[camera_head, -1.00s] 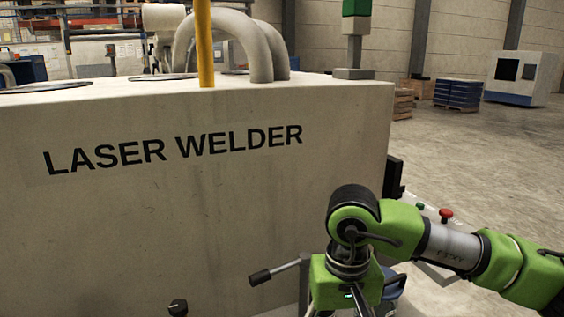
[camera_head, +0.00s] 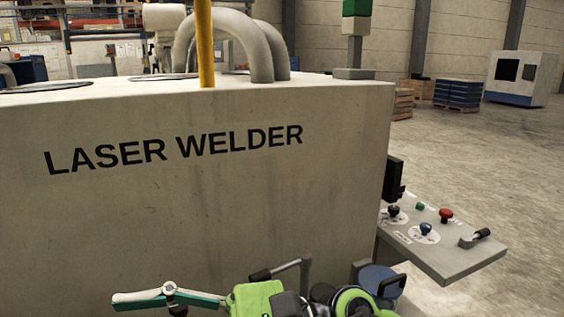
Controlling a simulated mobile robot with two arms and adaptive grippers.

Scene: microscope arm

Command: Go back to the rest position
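My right gripper (camera_head: 122,300) is at the bottom edge, left of centre, in front of the lower part of the laser welder (camera_head: 150,220). Its pale and teal finger linkage points left from a green wrist (camera_head: 258,300). I see it from the side, so I cannot tell whether it is open or shut. No object shows in it. The rest of the arm is partly cut off by the bottom edge. My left gripper is not in view.
A control panel (camera_head: 455,262) with knobs, a red button (camera_head: 446,214) and a lever (camera_head: 474,238) juts out right of the welder. A black-tipped handle (camera_head: 262,275) and a blue round seat (camera_head: 378,280) are close to my arm. Open floor lies at the right.

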